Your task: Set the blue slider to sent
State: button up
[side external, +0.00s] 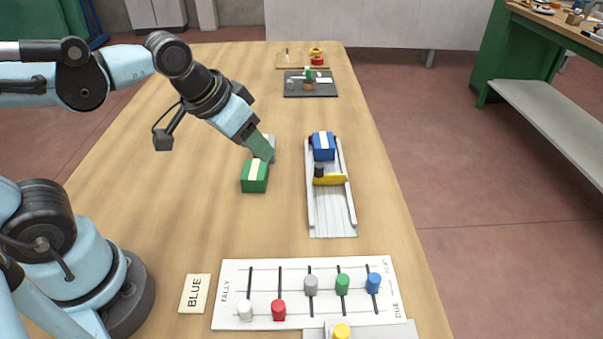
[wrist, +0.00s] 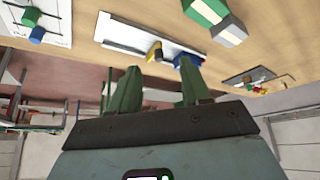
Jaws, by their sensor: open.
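The white slider panel (side external: 240,270) lies at the near end of the table, with white, red, grey, green and blue knobs on dark slots. In the wrist view the blue slider (wrist: 37,35) shows at the upper left. My gripper (side external: 262,152) is open and empty, over the table near the green block, well away from the panel. Its two green fingers (wrist: 158,68) are apart.
A green block (side external: 255,178) and a partly hidden grey block (side external: 269,142) stand near my gripper. A pale track (side external: 332,215) carries a blue block (side external: 323,146) and a yellow piece (side external: 330,180). A "BLUE" card (side external: 195,294) lies left of the panel.

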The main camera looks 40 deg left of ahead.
jog(key=w+d+r+m+g, duration=0.1)
jog(key=w+d+m+g, duration=0.2)
jog(key=d, duration=1.1)
jog(key=g, duration=0.3)
send_near(375, 277)
jog(key=shift+m+y, duration=0.4)
jog(key=f, duration=0.9)
jog(key=shift+d+f, duration=0.3)
jog(key=shift+d, duration=0.05)
grip_shut()
